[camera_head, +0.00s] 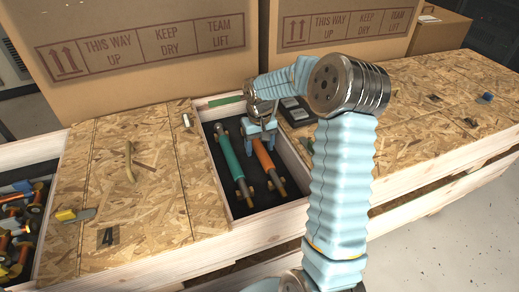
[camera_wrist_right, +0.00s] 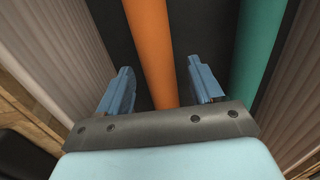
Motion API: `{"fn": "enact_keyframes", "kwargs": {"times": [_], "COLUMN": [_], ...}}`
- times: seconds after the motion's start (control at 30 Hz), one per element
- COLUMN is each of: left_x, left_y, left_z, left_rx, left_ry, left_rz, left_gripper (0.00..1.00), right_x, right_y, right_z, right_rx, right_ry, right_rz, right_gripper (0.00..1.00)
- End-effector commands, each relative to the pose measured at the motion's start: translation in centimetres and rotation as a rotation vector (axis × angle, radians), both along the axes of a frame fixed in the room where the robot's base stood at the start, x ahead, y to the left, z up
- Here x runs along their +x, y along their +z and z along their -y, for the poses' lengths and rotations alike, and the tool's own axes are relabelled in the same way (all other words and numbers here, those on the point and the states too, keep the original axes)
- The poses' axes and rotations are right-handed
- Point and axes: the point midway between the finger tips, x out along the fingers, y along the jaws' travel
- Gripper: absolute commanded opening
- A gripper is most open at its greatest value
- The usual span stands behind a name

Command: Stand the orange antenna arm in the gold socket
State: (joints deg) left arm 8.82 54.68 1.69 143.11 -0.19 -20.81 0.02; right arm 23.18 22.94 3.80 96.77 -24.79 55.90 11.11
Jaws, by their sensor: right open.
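The orange antenna arm (camera_head: 266,162) lies in a dark-lined tray compartment (camera_head: 213,150), with gold fittings near its lower end. My right gripper (camera_head: 261,137) is above its upper part, jaws apart. In the right wrist view the orange arm (camera_wrist_right: 150,45) runs between the two open fingers of my right gripper (camera_wrist_right: 163,88). They do not grip it. A teal arm (camera_head: 230,158) lies to its left in the same compartment; it also shows in the wrist view (camera_wrist_right: 257,45). I cannot make out a gold socket. My left gripper is not in view.
Chipboard lids (camera_head: 150,165) flank the open compartment. A bin at far left holds several orange and gold parts (camera_head: 18,225). Large cardboard boxes (camera_head: 140,50) stand close behind. Dark flat items (camera_head: 296,112) lie right of the gripper. The compartment has raised wooden walls.

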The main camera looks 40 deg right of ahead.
Motion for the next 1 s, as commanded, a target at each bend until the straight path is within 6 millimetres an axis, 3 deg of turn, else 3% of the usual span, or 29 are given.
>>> {"fn": "enact_keyframes", "kwargs": {"times": [0.17,0.57,0.87,1.0], "left_x": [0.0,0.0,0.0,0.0], "left_y": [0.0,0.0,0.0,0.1], "left_z": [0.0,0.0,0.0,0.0], "left_rx": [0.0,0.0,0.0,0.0], "left_ry": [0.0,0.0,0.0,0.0], "left_rz": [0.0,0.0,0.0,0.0], "left_gripper": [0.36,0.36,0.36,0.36], "right_x": [0.0,0.0,0.1,0.1], "right_y": [0.0,0.1,0.3,2.0], "right_z": [0.0,0.0,0.0,0.0], "right_rx": [0.0,0.0,-0.001,-0.002], "right_ry": [0.0,0.0,0.0,0.0], "right_rz": [0.0,0.0,0.002,0.006], "right_gripper": [0.63,0.01,0.0,0.0]}}
